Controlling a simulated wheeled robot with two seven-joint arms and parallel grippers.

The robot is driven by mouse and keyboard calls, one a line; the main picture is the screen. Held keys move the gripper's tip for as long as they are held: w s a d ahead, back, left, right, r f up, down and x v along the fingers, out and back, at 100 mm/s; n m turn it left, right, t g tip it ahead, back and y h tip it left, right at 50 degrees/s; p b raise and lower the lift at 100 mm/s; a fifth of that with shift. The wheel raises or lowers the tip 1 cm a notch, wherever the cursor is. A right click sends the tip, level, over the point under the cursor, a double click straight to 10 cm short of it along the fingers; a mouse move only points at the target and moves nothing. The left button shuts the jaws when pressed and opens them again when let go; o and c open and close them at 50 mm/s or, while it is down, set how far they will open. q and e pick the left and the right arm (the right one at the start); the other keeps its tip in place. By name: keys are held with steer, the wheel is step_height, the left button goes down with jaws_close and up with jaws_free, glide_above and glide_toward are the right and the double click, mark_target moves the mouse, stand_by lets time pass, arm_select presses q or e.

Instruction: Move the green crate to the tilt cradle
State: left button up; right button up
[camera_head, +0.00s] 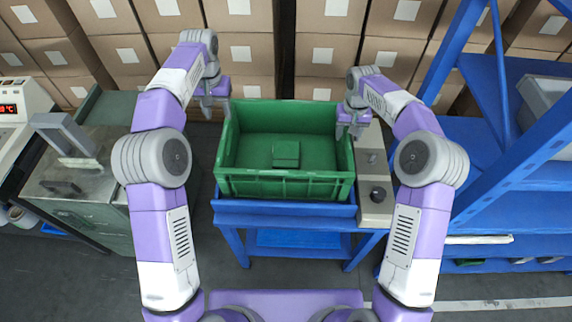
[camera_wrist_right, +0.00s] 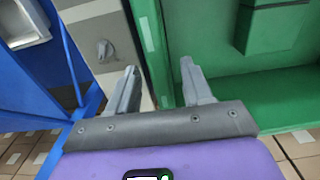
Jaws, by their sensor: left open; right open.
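The green crate (camera_head: 285,188) sits upright on a blue stand (camera_head: 285,212) in front of me, with a small green block (camera_head: 286,153) inside. My left gripper (camera_head: 215,108) is open near the crate's far left corner, at its left rim. My right gripper (camera_head: 350,130) is open at the crate's right rim. In the right wrist view, the right gripper's fingers (camera_wrist_right: 158,85) show on either side of the crate's wall (camera_wrist_right: 160,45), not closed on it. I cannot tell for certain which structure is the tilt cradle.
A blue rack (camera_head: 510,130) with a grey bin (camera_head: 545,100) is at the right. A grey-green machine (camera_head: 85,180) is at the left. Stacked cardboard boxes (camera_head: 245,50) fill the back.

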step_height(320, 180, up, 8)
steer(key=shift+f, duration=0.1)
stand_by(0.6)
